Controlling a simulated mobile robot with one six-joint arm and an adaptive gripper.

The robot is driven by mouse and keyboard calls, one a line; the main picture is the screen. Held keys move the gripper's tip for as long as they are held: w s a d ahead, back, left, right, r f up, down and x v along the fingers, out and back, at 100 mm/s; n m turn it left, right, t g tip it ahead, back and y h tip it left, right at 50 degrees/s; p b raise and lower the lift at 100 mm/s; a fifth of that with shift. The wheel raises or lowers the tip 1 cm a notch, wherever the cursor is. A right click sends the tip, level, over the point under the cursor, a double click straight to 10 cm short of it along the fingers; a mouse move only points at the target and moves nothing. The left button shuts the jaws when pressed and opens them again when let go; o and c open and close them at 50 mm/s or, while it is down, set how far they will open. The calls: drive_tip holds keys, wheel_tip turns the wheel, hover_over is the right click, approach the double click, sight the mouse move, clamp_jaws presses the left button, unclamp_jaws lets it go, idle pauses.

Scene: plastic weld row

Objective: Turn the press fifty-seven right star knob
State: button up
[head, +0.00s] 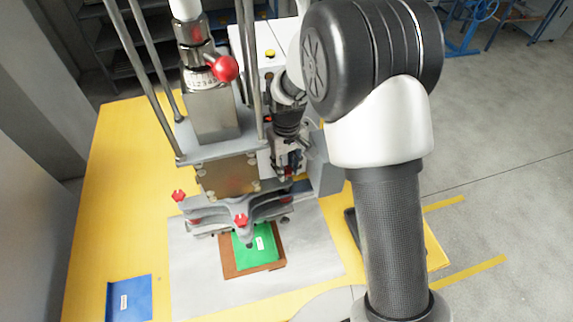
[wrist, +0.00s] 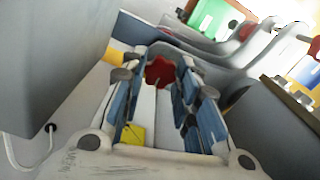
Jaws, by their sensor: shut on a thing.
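The press (head: 229,176) stands on the yellow table with red star knobs on its lower plate. The left star knob (head: 178,196) and the front star knob (head: 241,220) are in plain view in the head view. My gripper (head: 287,172) is at the right side of the press, and its fingertips are partly hidden there by press parts. In the wrist view a red star knob (wrist: 159,72) sits between the fingertips of my gripper (wrist: 160,66), which is shut on it.
A red ball handle (head: 225,68) sticks out from the press column. A green piece (head: 255,243) lies in a brown tray (head: 229,271) beneath the press. A blue folder (head: 130,298) lies on the yellow table (head: 110,215). Metal posts stand close around the press head.

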idle(0.3)
drive_tip(key=o, duration=1.1)
drive_tip(key=shift+w+d, duration=0.1)
drive_tip(key=shift+c, duration=0.2)
drive_tip(key=shift+a, duration=0.35)
drive_tip(key=shift+d+r, duration=0.1)
drive_tip(key=shift+d, duration=0.1)
drive_tip(key=shift+r, duration=0.35)
wheel_tip(320, 180, up, 11)
drive_tip(key=shift+a, duration=0.15)
